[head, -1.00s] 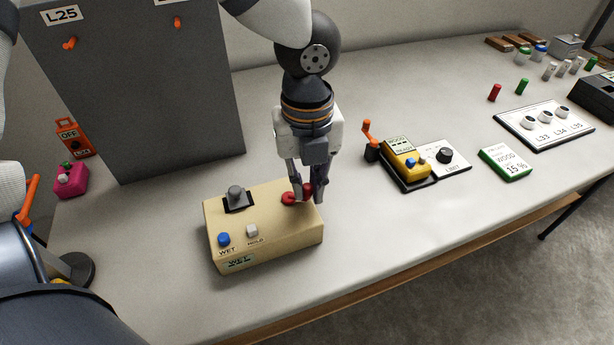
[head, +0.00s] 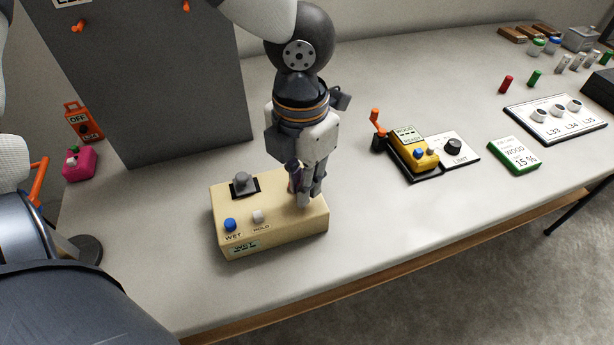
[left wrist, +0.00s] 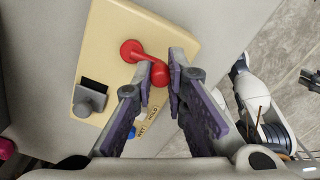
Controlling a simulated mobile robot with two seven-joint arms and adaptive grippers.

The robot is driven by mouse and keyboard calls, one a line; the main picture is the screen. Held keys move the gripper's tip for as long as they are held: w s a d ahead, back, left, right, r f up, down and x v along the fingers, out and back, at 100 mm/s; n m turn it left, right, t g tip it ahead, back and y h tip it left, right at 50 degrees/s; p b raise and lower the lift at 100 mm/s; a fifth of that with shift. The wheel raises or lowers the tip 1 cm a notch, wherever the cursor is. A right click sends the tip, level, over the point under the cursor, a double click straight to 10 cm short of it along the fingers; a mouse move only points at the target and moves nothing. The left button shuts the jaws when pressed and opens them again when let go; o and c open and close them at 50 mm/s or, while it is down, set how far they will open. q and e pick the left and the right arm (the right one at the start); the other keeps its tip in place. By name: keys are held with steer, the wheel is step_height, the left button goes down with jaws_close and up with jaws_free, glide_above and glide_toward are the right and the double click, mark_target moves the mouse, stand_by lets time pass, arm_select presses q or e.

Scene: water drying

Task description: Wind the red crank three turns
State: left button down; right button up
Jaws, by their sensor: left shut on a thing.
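The red crank (left wrist: 143,57) sits on top of the beige box (head: 285,232). In the left wrist view its hub is at the upper left and its round knob (left wrist: 158,92) is between my fingers. My left gripper (head: 308,196) is over the right part of the box and shut on the crank's knob; the left wrist view shows the fingers (left wrist: 160,85) on either side of it. In the head view the gripper hides the crank.
The box also carries a grey lever (head: 241,181), a blue WET button (head: 230,224) and a pale HOLD button (head: 258,216). A grey panel (head: 180,90) stands behind it.

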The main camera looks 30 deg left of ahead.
arm_select(q)
steer(key=m, duration=0.3)
steer(key=s+a+m, duration=0.1)
steer(key=shift+m, duration=0.3)
steer(key=shift+s+a+m, duration=0.1)
steer(key=shift+a+m, duration=0.1)
steer(key=shift+m, duration=0.7)
steer(key=shift+a+m, duration=0.2)
steer(key=shift+m, duration=0.7)
steer(key=shift+a, duration=0.1)
steer(key=c, duration=1.6)
jaws_free()
steer(key=shift+r, duration=0.15)
step_height(320, 180, up, 12)
steer(key=shift+s+f, duration=0.1)
